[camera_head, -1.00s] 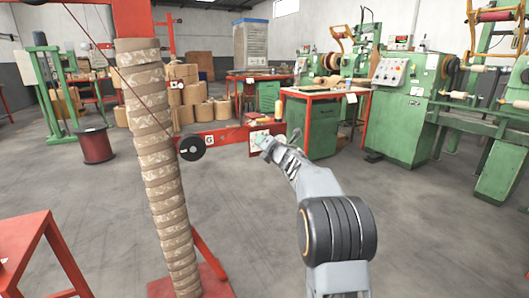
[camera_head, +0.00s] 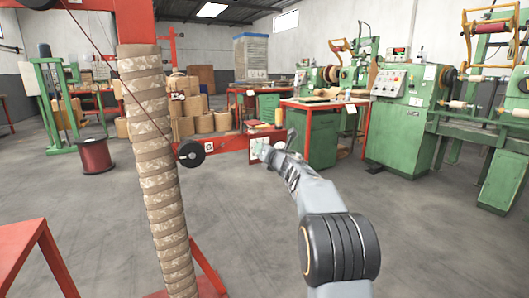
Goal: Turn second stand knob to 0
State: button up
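A black round disc (camera_head: 190,153) sits on the red arm. At the arm's right end is a small pale plate (camera_head: 257,144). My gripper (camera_head: 263,154) is at the lower right of this plate, very close to it; I cannot tell whether they touch. The gripper is small here and its fingers cannot be made out. No knob shows clearly on the plate; my gripper may cover it.
A red table (camera_head: 30,245) is at the lower left. A red spool (camera_head: 95,155) and a green stand (camera_head: 55,100) are at the back left. A red-framed workbench (camera_head: 325,102) and green winding machines (camera_head: 402,125) stand at the right. The grey floor between is clear.

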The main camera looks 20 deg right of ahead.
jog(key=o, duration=0.9)
